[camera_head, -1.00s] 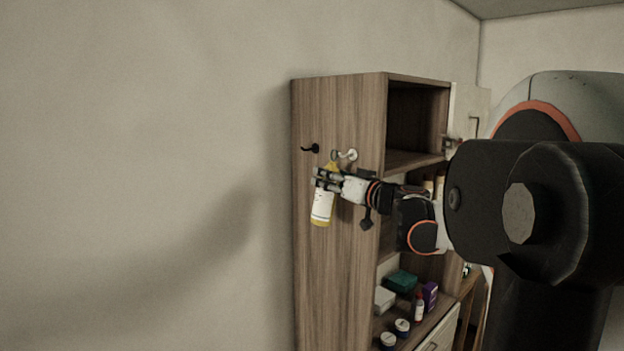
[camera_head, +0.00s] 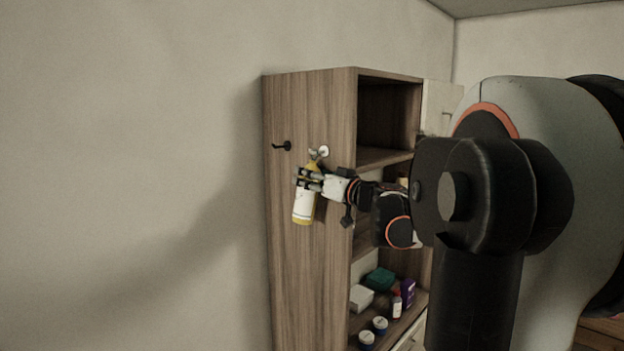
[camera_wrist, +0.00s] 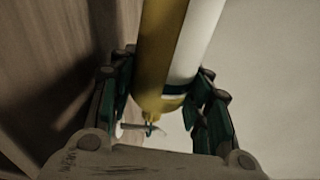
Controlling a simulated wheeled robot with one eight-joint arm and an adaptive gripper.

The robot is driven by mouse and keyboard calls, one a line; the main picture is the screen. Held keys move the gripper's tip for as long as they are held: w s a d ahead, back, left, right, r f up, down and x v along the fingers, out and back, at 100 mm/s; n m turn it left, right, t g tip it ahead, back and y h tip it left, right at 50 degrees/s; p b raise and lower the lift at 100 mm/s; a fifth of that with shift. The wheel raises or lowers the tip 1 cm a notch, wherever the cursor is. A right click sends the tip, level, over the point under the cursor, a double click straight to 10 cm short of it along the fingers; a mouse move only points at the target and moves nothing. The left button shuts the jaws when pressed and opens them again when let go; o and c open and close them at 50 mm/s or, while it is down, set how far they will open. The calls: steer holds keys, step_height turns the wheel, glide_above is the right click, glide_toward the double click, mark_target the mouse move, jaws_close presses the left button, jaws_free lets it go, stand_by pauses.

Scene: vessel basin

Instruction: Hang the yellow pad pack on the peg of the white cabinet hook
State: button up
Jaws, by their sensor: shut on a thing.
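The yellow pad pack (camera_head: 303,208), yellow with a white label, hangs upright in my gripper (camera_head: 304,180), beside the wooden cabinet's side panel. My gripper is shut on its upper part. The white cabinet hook (camera_head: 322,152) is on that panel, just above and right of the pack's top, and partly overlapped by it. In the wrist view the pack (camera_wrist: 163,55) lies between the fingers (camera_wrist: 168,80). Its narrow top end is close to a thin pale peg (camera_wrist: 132,127). I cannot tell whether the pack's loop is around the peg or only beside it.
A black hook (camera_head: 283,146) sits on the same side panel, left of the white one. The cabinet (camera_head: 308,270) has open shelves at right with a green box (camera_head: 380,279), a white box (camera_head: 361,298), a purple box (camera_head: 408,292) and small jars. The wall at left is bare.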

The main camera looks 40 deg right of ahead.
stand_by(0.4)
steer(key=o, duration=1.1)
steer(key=shift+o, duration=0.2)
steer(key=shift+a, duration=0.15)
steer(key=shift+s, duration=0.1)
